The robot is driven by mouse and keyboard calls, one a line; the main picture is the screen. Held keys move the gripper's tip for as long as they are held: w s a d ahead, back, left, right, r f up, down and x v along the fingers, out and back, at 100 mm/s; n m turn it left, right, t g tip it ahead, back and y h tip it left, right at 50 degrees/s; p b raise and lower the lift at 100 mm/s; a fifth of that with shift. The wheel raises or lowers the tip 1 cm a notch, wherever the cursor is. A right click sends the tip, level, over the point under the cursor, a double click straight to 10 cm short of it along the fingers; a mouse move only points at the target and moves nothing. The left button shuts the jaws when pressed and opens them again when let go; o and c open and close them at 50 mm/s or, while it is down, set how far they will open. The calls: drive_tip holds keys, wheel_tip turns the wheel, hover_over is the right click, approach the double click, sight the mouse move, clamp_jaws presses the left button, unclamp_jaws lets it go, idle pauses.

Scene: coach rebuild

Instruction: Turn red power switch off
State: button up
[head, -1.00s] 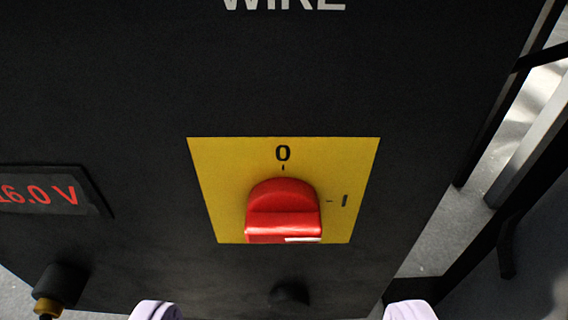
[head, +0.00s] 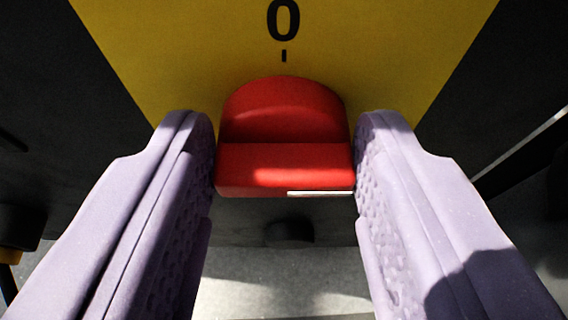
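The red power switch (head: 284,160) is a rotary knob on a yellow plate (head: 190,45) with a black "0" and a tick above it. A white mark lies at the right end of the knob's front ridge, on the side where the earlier view shows "I". The ridge lies crosswise. My gripper (head: 285,150) has its two lavender, dimpled fingers on either side of the knob. Both fingertips are very close to the knob's sides; I cannot tell whether they touch it. The "I" mark is out of sight, probably behind the right finger.
The black panel (head: 60,90) surrounds the yellow plate. A dark round knob (head: 289,232) sits below the switch. A dark connector with a yellow end (head: 15,235) is at the left edge. Grey floor (head: 280,280) shows below.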

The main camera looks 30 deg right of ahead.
drive_tip(key=shift+c, duration=0.6)
drive_tip(key=shift+a, duration=0.1)
drive_tip(key=shift+a+f+n+g+h, duration=0.1)
drive_tip(key=shift+a+n+g+h, duration=0.15)
drive_tip(key=shift+n+h, duration=0.5)
drive_tip(key=n+h, duration=0.1)
drive_tip(key=n, duration=0.2)
drive_tip(key=shift+w+a+f+n+g+h, duration=0.15)
drive_tip(key=shift+w+a+n+g+h, duration=0.1)
drive_tip(key=shift+g+h, duration=0.1)
drive_tip(key=n+h, duration=0.1)
drive_tip(key=n, duration=0.1)
drive_tip(key=n+h, duration=0.1)
drive_tip(key=n, duration=0.1)
drive_tip(key=shift+a+f+h, duration=0.1)
drive_tip(key=shift+f+h, duration=0.25)
drive_tip(key=shift+h, duration=0.05)
drive_tip(key=shift+n, duration=0.3)
drive_tip(key=o, duration=1.1)
drive_tip(key=shift+w, duration=0.1)
drive_tip(key=shift+c, duration=0.2)
